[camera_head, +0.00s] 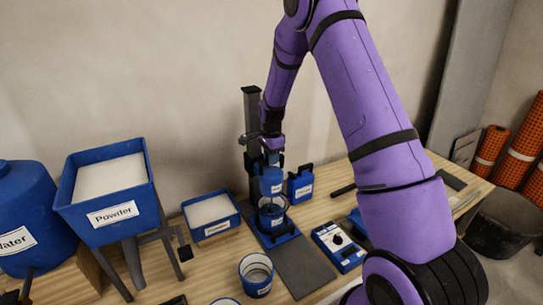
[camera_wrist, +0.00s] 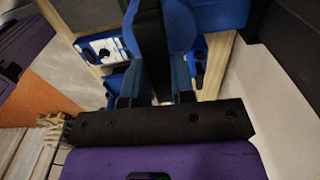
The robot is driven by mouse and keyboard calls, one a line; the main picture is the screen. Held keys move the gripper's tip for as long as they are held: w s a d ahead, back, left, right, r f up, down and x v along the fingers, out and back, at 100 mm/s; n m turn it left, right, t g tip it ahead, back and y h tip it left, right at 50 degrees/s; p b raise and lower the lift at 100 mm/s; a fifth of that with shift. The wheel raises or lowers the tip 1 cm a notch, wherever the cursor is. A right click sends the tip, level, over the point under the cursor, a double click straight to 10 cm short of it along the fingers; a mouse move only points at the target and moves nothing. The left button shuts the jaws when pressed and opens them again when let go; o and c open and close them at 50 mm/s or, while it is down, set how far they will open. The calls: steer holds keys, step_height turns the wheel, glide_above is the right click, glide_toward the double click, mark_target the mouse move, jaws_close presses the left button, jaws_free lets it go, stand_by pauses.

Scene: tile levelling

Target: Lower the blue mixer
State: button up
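The blue mixer (camera_head: 270,181) is upright on its dark stand (camera_head: 250,130) at the back of the bench, by the wall. A labelled blue container (camera_head: 272,212) stands on the stand's base directly below it. My gripper (camera_head: 271,150) is at the top of the mixer, partly hidden by my wrist. In the wrist view, my gripper's fingers (camera_wrist: 156,98) are apart, on either side of a black bar (camera_wrist: 152,45) with blue mixer parts (camera_wrist: 186,35) behind it. I cannot tell whether the fingers press on anything.
A powder hopper (camera_head: 105,185) and a water barrel (camera_head: 20,220) stand at the left. A white-filled tray (camera_head: 211,216), a blue jug (camera_head: 301,183), a control box (camera_head: 338,246) and a blue cup (camera_head: 257,274) surround the mixer. A black bucket (camera_head: 505,225) is at the right.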

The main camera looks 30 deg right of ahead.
steer(key=o, duration=0.4)
steer(key=shift+s+f, duration=0.15)
steer(key=shift+f, duration=0.1)
steer(key=shift+c, duration=0.2)
steer(key=shift+w+f, duration=0.1)
steer(key=shift+w, duration=0.1)
step_height(320, 180, up, 11)
